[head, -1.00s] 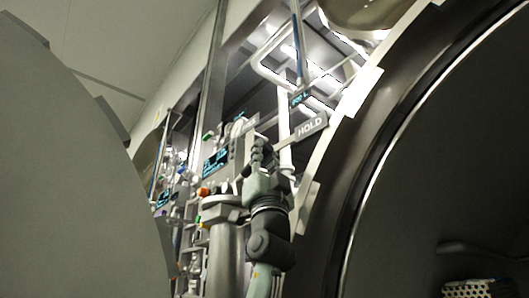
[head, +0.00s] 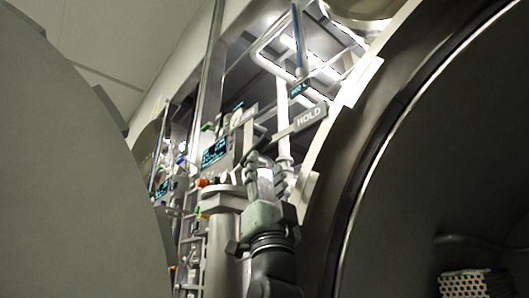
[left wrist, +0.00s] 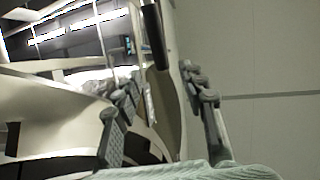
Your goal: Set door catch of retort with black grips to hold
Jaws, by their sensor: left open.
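The grey HOLD plate (head: 308,117) stands out beside the round retort opening in the head view. A second, partly hidden label plate (head: 243,117) is to its left. My left gripper (head: 266,165) is just below and left of the HOLD plate, fingers pointing up. In the left wrist view my left gripper (left wrist: 160,105) is open, its fingers apart with nothing held between them. A black cylindrical grip (left wrist: 153,37) shows beyond the fingertips, near the gap between them, apart from them. The catch's exact setting cannot be read. My right gripper is not in view.
The dark round retort opening (head: 440,150) fills the right, with a perforated tray (head: 465,284) inside. A large grey disc (head: 75,170) fills the left. Control screens (head: 214,152), pipes and a vertical metal cylinder (head: 224,240) crowd the space between.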

